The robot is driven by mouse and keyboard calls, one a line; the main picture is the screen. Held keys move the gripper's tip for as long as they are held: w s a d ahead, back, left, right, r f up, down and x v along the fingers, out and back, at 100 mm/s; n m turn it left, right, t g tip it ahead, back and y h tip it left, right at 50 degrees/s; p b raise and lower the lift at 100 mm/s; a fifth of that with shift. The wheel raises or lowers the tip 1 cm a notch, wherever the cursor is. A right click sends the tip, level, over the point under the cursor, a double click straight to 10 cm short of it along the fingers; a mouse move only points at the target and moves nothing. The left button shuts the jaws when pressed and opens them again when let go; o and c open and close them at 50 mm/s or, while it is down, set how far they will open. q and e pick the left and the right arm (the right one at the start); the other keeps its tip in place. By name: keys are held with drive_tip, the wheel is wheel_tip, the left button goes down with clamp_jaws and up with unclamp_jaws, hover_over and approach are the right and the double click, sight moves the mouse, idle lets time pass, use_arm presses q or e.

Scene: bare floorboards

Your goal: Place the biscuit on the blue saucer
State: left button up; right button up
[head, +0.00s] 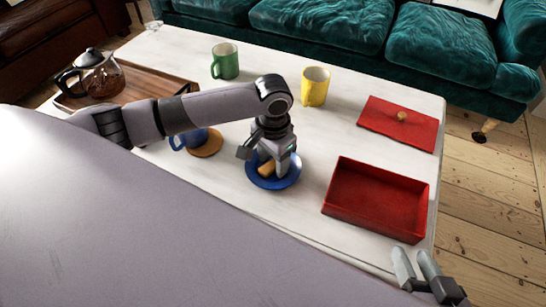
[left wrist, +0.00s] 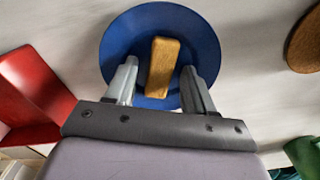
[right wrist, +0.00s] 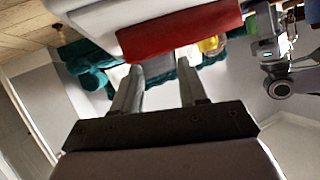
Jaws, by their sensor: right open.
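The biscuit (left wrist: 162,66) is a tan bar lying on the blue saucer (left wrist: 125,40) in the left wrist view. In the head view the biscuit (head: 266,168) shows beside my left gripper's fingers, on the saucer (head: 284,183). My left gripper (left wrist: 160,82) is open, with its fingers apart on either side of the biscuit's near end and a gap on both sides. In the head view my left gripper (head: 272,165) is low over the saucer and hides part of it. My right gripper (head: 416,268) is open and empty, off the table's front right corner.
An open red box (head: 378,203) stands right of the saucer, its red lid (head: 398,123) behind. A blue mug (head: 192,138) by a round wooden coaster (head: 208,146) is at left. Green (head: 225,61) and yellow (head: 314,86) mugs and a tray with a coffee pot (head: 99,74) stand behind.

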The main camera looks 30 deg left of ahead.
sight(325, 200)
use_arm(q)
drive_tip(key=shift+r, duration=0.1)
use_arm(e)
drive_tip(key=shift+f, duration=0.15)
